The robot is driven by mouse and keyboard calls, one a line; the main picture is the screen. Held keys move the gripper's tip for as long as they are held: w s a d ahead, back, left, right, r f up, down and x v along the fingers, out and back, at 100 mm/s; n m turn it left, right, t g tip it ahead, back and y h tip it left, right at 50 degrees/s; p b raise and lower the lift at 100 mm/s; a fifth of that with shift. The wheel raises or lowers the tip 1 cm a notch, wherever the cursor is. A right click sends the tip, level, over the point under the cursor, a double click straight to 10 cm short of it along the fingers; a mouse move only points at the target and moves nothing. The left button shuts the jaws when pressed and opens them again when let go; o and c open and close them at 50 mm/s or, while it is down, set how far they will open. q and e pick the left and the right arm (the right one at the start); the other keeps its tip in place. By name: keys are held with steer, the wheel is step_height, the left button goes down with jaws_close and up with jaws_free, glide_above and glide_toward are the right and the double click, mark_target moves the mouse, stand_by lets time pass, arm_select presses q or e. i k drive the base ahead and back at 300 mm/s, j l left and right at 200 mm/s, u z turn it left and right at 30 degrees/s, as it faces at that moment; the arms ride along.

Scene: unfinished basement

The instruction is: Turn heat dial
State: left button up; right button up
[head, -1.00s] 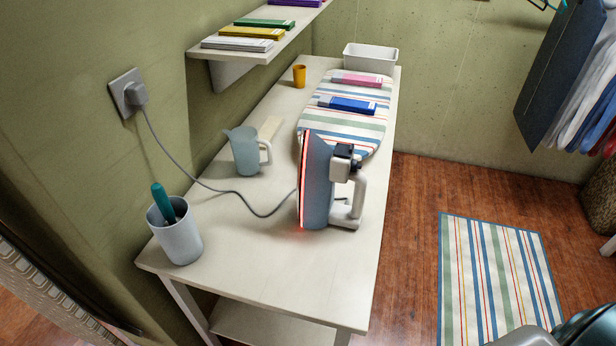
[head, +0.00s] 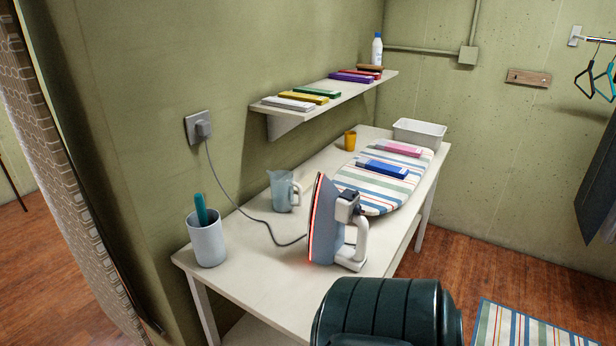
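A blue-grey iron (head: 325,225) stands upright on its heel on the white table (head: 262,278). Its soleplate faces left and its edge glows red. The white handle (head: 361,240) is on the right side. A small dark block with a grey part (head: 347,206) sits at the handle's upper end; I cannot tell whether this is the heat dial or where it is set. A grey cord runs from the iron to a plug (head: 203,124) in the wall socket. Neither of my grippers is in view. A dark green rounded part of my own body shows at the bottom.
A striped ironing pad (head: 362,197) and a white bin (head: 420,133) are behind. A shelf (head: 351,94) hangs above. The table front is clear.

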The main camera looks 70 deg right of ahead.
mark_target(359, 211)
steer(key=k+l+u, duration=0.1)
steer(key=u, duration=0.3)
steer(key=k+u, duration=0.25)
steer(key=u, duration=0.2)
steer(key=k+u, duration=0.2)
steer(key=u, duration=0.2)
steer(key=k+u, duration=0.2)
steer(key=u, duration=0.2)
steer(key=k+l+u, duration=0.2)
steer(key=k, duration=0.45)
